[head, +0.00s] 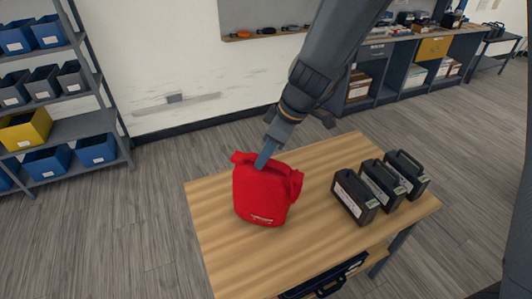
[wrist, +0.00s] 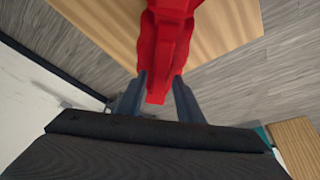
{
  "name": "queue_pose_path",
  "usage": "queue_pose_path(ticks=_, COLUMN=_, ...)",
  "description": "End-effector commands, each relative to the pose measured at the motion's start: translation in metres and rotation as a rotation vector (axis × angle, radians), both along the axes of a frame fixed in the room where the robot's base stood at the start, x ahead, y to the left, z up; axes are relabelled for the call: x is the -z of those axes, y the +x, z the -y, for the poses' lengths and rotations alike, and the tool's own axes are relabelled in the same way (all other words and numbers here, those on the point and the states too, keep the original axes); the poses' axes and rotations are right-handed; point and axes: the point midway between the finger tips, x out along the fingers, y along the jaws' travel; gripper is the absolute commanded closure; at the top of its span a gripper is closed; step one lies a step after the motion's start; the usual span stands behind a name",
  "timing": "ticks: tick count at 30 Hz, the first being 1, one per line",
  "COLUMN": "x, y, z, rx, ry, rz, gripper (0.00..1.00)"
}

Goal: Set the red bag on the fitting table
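The red bag (head: 262,196) is upright over the left part of the wooden table (head: 225,255). Its base looks to be at the tabletop; I cannot tell whether it rests there or hangs just above. My gripper (head: 264,158) comes down from above onto the bag's rolled top. In the wrist view, the two fingers (wrist: 159,78) stand on either side of the red bag (wrist: 167,40), close against its top edge, and look shut on it. The table (wrist: 230,25) also shows beyond the bag there.
Several black battery packs with handles (head: 380,185) stand in a row on the table's right side. A black drawer or case (head: 325,282) is under the front edge. Shelving with bins (head: 60,130) stands at left. A workbench (head: 400,55) runs along the back.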

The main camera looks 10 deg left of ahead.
Motion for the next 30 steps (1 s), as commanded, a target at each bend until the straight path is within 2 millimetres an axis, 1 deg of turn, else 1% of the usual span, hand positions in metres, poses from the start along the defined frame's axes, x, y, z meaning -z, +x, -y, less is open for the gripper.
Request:
queue_pose_path(ticks=9, x=-0.001, y=0.000, z=0.000, rx=0.000, ry=0.000, rz=0.000, gripper=0.65)
queue_pose_path(ticks=14, x=-0.007, y=0.000, z=0.001, rx=0.000, ry=0.001, rz=0.003, gripper=0.65)
queue_pose_path(ticks=20, x=-0.034, y=-0.001, z=0.013, rx=0.001, ry=0.002, rz=0.005, gripper=0.65)
queue_pose_path(ticks=30, x=-0.088, y=-0.007, z=0.034, rx=0.001, ry=0.002, rz=0.006, gripper=0.65)
